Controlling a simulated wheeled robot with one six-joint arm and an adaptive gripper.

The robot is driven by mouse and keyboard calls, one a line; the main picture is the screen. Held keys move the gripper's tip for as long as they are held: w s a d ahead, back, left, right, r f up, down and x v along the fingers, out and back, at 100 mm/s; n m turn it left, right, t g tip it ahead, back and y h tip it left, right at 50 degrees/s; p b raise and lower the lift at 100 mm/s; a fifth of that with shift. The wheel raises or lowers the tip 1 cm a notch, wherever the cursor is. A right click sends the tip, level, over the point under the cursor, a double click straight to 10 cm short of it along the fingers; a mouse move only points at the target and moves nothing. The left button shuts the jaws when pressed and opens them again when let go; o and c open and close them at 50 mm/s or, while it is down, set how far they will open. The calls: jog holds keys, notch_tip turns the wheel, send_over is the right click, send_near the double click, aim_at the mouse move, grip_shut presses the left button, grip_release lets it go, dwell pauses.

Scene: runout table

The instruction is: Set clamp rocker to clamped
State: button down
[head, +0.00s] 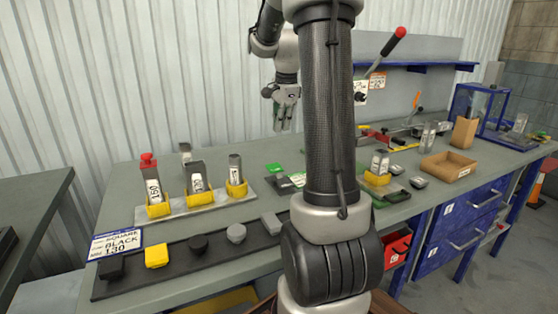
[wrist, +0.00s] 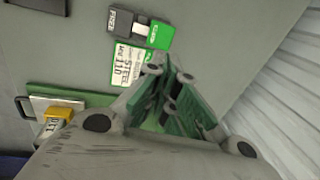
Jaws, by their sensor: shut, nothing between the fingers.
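The clamp rocker shows at the top of the wrist view. It has a dark grey end (wrist: 125,22) with a label that seems to read FREE, and a green end (wrist: 159,36) whose small label I cannot read. In the head view the rocker (head: 275,168) is small, on the bench left of my arm; which end is pressed down is too small to tell. My gripper (head: 283,126) hangs above the bench behind the rocker, fingers down. In the wrist view the fingers (wrist: 170,73) are shut and empty, apart from the rocker.
A green-edged card (wrist: 130,66) lies beside the rocker. A tray with yellow holders (head: 220,199) and a dark strip of blocks (head: 215,262) are to the left. A yellow-based fixture (head: 377,180) and a cardboard box (head: 448,166) are to the right. A corrugated wall (head: 130,80) stands behind.

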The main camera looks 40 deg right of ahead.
aim_at(276, 164)
jog(key=shift+f, duration=0.1)
dwell(0.3)
jog(key=w+f, duration=0.1)
jog(key=f, duration=0.8)
jog(key=w+f, duration=0.1)
jog(key=f, duration=0.3)
jog(key=shift+w+d+f, duration=0.3)
jog(key=shift+w+d+f+g+y, duration=0.15)
jog(key=shift+w+f+g+y, duration=0.25)
jog(key=shift+g, duration=0.7)
jog(key=shift+w+d+f, duration=0.1)
jog(key=shift+w+f, duration=0.3)
jog(key=shift+f, duration=0.25)
notch_tip(276, 164, up, 12)
jog(key=shift+w, duration=0.2)
